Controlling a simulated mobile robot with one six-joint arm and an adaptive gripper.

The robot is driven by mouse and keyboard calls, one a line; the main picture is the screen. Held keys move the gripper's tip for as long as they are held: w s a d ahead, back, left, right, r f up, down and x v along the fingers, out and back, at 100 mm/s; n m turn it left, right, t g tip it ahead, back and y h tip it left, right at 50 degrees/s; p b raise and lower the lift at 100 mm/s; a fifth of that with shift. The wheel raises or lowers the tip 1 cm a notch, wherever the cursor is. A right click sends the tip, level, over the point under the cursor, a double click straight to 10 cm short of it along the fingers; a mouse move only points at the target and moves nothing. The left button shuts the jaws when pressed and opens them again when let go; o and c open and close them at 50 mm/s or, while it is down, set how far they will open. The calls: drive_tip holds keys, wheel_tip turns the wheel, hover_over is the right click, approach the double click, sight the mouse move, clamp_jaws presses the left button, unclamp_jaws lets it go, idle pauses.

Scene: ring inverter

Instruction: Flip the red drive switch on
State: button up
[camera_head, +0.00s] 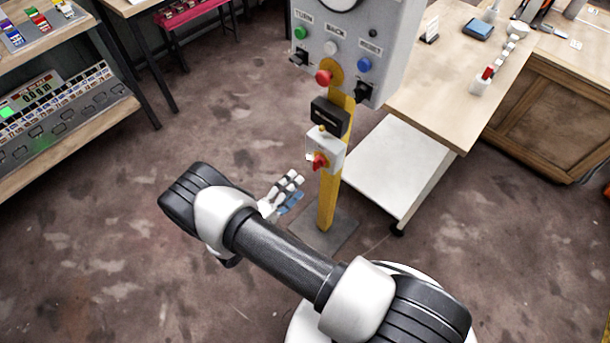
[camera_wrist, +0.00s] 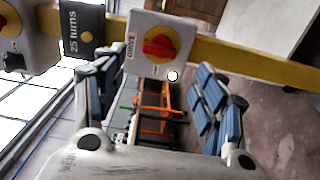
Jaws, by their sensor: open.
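The red drive switch (camera_head: 320,160) is a red rotary handle on a yellow disc, on the front of a white box (camera_head: 328,146) fixed to a yellow post (camera_head: 328,205). In the wrist view the red handle (camera_wrist: 159,46) shows near the top centre, just beyond the fingers. My gripper (camera_head: 289,190) is in front of the post, a little below and left of the switch. In the wrist view my gripper (camera_wrist: 165,95) has its blue-padded fingers spread wide with nothing between them. I see no contact with the switch.
Above the switch are a black counter box (camera_head: 330,116) and a grey control panel (camera_head: 350,50) with coloured buttons, including a red one (camera_head: 324,77). A wheeled white-topped table (camera_head: 395,160) stands close on the right. The floor left of the post is clear.

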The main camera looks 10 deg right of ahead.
drive_tip(key=v, duration=0.3)
drive_tip(key=shift+d, duration=0.1)
idle(0.4)
drive_tip(key=s+d+r+m+g+y, duration=0.1)
drive_tip(key=d+r+m+g, duration=0.2)
drive_tip(key=r, duration=0.5)
drive_tip(key=s+d+r+m+g+y, duration=0.1)
drive_tip(key=s+d+r+g, duration=0.15)
drive_tip(key=r+g, duration=0.35)
drive_tip(key=s+d+r+m+g+y, duration=0.15)
drive_tip(key=d+r, duration=0.25)
drive_tip(key=r, duration=0.5)
drive_tip(key=s+r+m+t+y, duration=0.1)
drive_tip(key=s+r+t+y, duration=0.3)
drive_tip(key=s+r+y, duration=0.7)
drive_tip(key=shift+s+r+t, duration=0.35)
drive_tip(key=shift+s+r, duration=1.15)
drive_tip(key=shift+s, duration=0.6)
